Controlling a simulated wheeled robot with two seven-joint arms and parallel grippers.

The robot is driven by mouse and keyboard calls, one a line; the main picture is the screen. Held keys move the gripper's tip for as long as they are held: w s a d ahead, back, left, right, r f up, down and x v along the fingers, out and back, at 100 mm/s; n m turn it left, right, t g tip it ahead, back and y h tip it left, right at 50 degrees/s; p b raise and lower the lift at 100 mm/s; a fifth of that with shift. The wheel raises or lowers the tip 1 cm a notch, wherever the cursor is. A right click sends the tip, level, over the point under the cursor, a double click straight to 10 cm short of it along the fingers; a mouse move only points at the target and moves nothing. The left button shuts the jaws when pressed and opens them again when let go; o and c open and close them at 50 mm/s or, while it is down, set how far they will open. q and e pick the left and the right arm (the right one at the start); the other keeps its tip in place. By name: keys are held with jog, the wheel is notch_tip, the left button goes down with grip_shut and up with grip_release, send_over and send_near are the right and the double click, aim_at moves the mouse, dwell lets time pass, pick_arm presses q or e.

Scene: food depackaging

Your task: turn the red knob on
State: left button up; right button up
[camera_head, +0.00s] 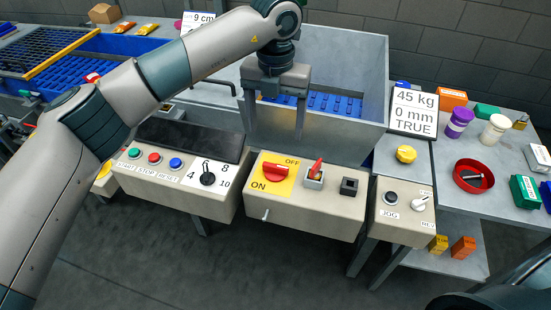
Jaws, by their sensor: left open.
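The red knob (275,172) sits on a yellow plate on the middle control box. Its handle lies nearly level in the picture. The plate reads ON at its lower left and OFF at its upper right. My left gripper (276,132) is open and points down, above and behind the knob in the picture. Its two fingers are apart with nothing between them and do not touch the knob. My right gripper is not in view.
A red-tipped switch (315,175) and a black square button (348,187) are right of the knob. A dial (207,178) and several coloured buttons are on the left box. A grey metal bin (345,90) stands behind. A yellow mushroom button (406,154) is at right.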

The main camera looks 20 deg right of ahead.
pick_arm(q)
jog(key=p, duration=0.1)
send_near(276, 165)
jog(key=shift+a, duration=0.1)
notch_tip(276, 165, down, 9)
jog(key=p, duration=0.2)
jog(key=shift+r+p, duration=0.15)
jog(key=shift+p, duration=0.25)
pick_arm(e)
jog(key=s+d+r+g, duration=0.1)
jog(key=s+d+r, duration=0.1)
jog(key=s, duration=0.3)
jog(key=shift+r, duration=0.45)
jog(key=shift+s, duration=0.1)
pick_arm(q)
jog(key=c, duration=1)
